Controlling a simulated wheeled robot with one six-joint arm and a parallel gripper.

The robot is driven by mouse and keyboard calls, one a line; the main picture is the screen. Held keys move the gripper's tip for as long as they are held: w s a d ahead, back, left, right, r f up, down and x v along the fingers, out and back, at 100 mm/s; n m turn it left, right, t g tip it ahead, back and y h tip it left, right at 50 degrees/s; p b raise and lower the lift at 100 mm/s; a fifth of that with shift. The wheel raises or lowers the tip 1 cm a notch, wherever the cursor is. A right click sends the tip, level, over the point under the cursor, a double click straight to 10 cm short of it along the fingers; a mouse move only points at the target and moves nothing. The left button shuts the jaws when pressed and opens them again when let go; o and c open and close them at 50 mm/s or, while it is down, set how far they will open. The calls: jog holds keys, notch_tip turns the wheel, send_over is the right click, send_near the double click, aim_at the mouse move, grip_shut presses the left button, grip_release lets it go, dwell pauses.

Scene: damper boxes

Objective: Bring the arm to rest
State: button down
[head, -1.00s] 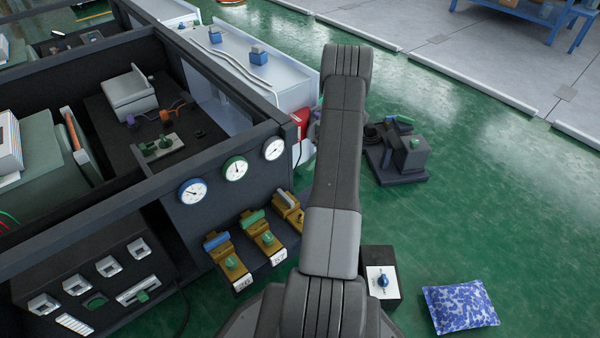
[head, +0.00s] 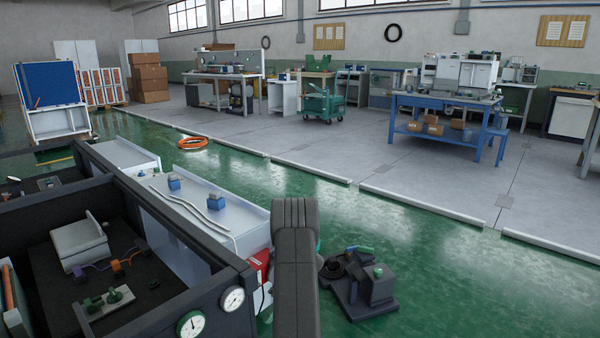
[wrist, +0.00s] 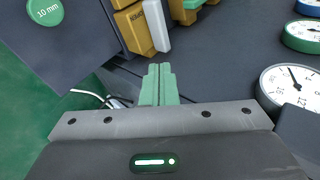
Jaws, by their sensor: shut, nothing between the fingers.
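My gripper (wrist: 158,84) shows in the wrist view with its two green fingers pressed together and nothing between them. It points at a dark panel with round gauges; a white-faced gauge (wrist: 292,86) is at the right. A yellow block with a white lever (wrist: 155,28) and a dark block with a green "10 mm" disc (wrist: 45,11) lie beyond the fingertips. I cannot tell whether the fingers touch anything. In the head view my dark arm (head: 295,265) rises at the lower middle, and my gripper is hidden there.
A dark-framed enclosure (head: 215,300) with gauges stands close at the left of my arm. A dark base with a block (head: 375,286) sits on the green floor to the right.

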jog(key=b+x, duration=0.2)
jog(key=x, duration=0.6)
jog(key=shift+s+f, duration=0.15)
jog(key=shift+s, duration=0.15)
